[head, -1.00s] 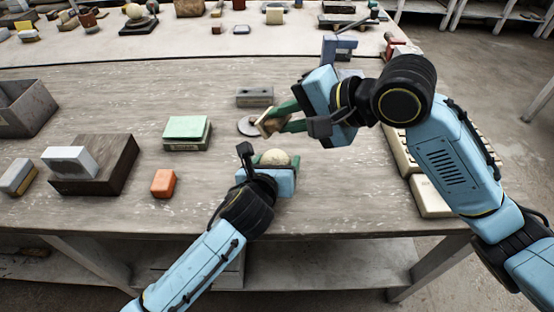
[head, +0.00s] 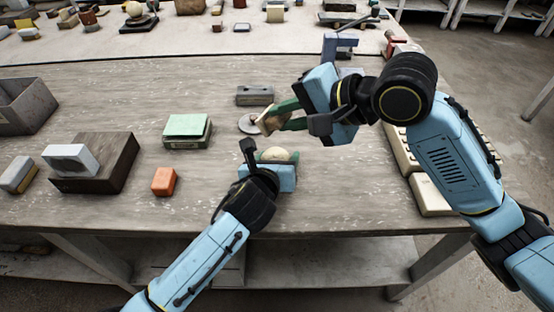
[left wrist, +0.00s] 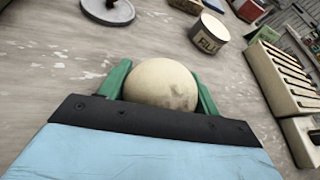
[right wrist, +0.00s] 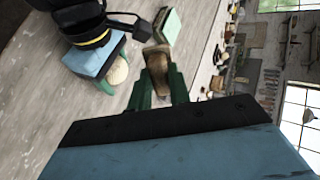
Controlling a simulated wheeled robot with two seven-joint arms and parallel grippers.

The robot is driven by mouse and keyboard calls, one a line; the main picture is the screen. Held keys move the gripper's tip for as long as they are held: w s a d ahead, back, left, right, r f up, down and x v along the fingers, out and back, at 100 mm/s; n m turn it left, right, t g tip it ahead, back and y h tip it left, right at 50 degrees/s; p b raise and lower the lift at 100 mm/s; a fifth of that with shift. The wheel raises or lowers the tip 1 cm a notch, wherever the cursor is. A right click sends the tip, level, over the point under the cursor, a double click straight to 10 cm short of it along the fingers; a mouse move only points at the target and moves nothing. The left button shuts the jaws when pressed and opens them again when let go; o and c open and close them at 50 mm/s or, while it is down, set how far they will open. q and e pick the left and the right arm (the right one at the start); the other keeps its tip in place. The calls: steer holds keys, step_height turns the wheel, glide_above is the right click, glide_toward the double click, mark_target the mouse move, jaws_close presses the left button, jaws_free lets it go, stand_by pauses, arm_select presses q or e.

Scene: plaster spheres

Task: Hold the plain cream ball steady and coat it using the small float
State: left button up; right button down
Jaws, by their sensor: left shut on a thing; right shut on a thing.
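The plain cream ball (head: 279,154) is held low over the near part of the table by my left gripper (head: 274,160). The left wrist view shows the ball (left wrist: 160,84) between both green fingers, with a few darker marks on its right side. My right gripper (head: 283,119) is shut on the small float (head: 268,122), above and beyond the ball. In the right wrist view the brown float (right wrist: 158,66) sits between the green fingers, apart from the ball (right wrist: 119,71).
A round grey dish (head: 247,123) lies just left of the float. A green-topped block (head: 187,126), an orange block (head: 164,181) and a dark box (head: 110,160) stand to the left. A cream slotted rack (left wrist: 285,75) and a lettered tub (left wrist: 208,34) stand to the right.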

arm_select(q)
steer(key=o, duration=1.3)
steer(key=shift+o, duration=0.2)
steer(key=shift+s, duration=0.1)
steer(key=v, duration=1.1)
steer(key=shift+s+r, duration=0.15)
steer(key=shift+s, duration=0.2)
steer(key=shift+s, duration=0.1)
